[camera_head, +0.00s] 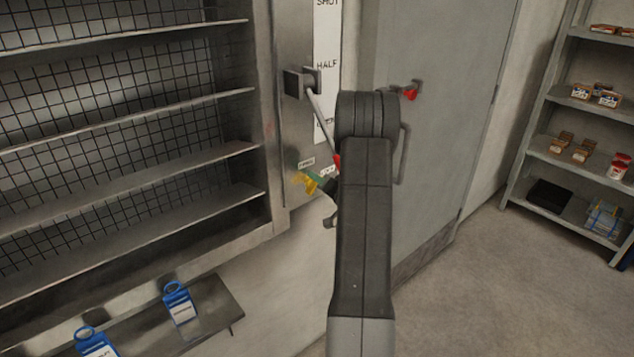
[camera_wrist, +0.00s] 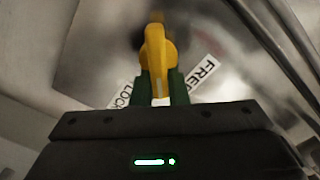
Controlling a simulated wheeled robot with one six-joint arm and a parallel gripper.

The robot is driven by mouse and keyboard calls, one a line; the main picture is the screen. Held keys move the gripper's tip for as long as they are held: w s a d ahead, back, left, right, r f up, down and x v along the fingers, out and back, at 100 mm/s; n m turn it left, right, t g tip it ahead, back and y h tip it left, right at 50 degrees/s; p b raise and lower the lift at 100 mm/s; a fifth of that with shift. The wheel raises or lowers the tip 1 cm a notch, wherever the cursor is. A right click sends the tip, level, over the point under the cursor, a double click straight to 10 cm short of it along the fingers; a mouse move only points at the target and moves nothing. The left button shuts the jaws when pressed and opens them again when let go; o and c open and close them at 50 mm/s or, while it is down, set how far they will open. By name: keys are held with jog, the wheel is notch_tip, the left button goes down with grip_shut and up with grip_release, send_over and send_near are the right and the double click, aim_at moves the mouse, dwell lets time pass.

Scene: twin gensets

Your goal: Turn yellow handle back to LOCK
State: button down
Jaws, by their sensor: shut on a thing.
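The yellow handle (camera_head: 304,182) is low on the grey cabinet's right post in the head view. In the wrist view the yellow handle (camera_wrist: 157,45) stands upright in the picture, its lower end between my gripper's two green fingers (camera_wrist: 160,88). My gripper (camera_head: 316,182) is shut on it. The handle's lower end lies between the two labels. My arm hides part of this area in the head view.
A lever (camera_head: 320,115) with a red end hangs down just above, beside a white strip (camera_head: 326,45) marked SHUT and HALF. A grey door (camera_head: 440,130) with a red-marked handle is behind my arm. Blue tags (camera_head: 178,302) lie on a lower ledge. Shelving (camera_head: 545,155) stands right; floor between is clear.

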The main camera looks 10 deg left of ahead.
jog(key=m, duration=0.4)
jog(key=shift+w+d+f, duration=0.1)
jog(key=shift+w+f, duration=0.1)
jog(key=shift+f, duration=0.1)
jog(key=shift+f+m+p, duration=0.15)
jog(key=shift+m+p, duration=0.05)
jog(key=shift+m, duration=0.85)
jog(key=shift+f+m+p, duration=0.15)
jog(key=shift+m, duration=0.9)
jog(key=c, duration=1.4)
grip_release()
jog(key=shift+d, duration=0.1)
jog(key=shift+c, duration=0.2)
jog(key=b+v, duration=0.2)
jog(key=v, duration=1.1)
jog(key=shift+s+d+b, duration=0.25)
jog(key=shift+b, duration=0.15)
